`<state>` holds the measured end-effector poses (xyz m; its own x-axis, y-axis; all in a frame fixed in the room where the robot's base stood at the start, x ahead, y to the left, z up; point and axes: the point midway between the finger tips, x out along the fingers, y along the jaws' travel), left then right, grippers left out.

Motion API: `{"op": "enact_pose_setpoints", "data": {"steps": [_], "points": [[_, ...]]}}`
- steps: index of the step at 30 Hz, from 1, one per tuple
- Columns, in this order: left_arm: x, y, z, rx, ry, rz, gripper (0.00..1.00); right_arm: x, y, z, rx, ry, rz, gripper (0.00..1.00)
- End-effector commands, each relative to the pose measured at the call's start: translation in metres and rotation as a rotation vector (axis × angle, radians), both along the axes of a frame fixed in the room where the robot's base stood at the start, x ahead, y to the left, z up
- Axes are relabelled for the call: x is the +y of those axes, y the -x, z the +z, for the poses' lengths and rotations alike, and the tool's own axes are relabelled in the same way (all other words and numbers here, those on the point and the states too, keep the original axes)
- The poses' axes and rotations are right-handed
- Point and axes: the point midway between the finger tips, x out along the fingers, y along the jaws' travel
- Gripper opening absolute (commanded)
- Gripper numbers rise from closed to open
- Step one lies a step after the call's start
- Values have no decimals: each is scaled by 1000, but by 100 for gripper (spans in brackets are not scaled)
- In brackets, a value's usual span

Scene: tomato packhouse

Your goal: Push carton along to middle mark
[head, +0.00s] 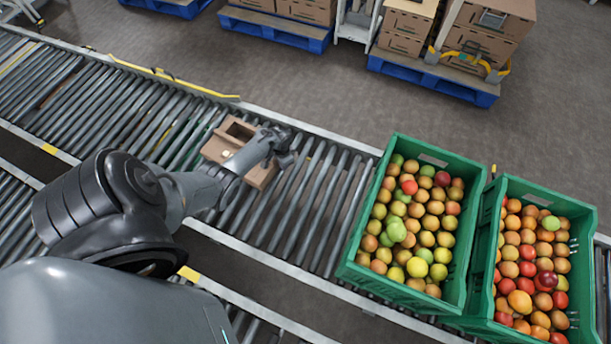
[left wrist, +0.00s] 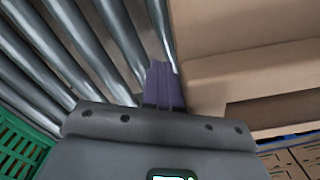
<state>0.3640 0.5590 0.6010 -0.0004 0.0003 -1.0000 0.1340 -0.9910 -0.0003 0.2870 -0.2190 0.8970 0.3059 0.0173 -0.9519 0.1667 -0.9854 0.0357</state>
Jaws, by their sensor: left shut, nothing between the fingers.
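The brown cardboard carton (head: 213,149) sits on the roller conveyor, partly covered by my left arm, with an opening in its top. My left gripper (head: 288,158) is shut and empty at the carton's right side. In the left wrist view the closed purple fingers (left wrist: 163,86) point down beside the carton wall (left wrist: 240,75); I cannot tell whether they touch it. A yellow mark (head: 188,273) is on the near rail. My right gripper is out of view.
Two green crates of fruit (head: 352,240) (head: 482,265) stand to the right on the conveyor. The rollers (head: 75,95) left of the carton are clear. A yellow bar (head: 165,75) runs along the far rail. Blue pallets (head: 430,77) with cartons stand on the floor behind.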

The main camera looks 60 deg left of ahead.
Motion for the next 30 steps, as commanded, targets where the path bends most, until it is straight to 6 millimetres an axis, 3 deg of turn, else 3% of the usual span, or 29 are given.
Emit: {"op": "enact_pose_setpoints", "data": {"steps": [19,30], "points": [[11,9,0,0,0,0,0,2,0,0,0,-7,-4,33],[36,29,0,1,-1,1,0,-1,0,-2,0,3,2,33]]}}
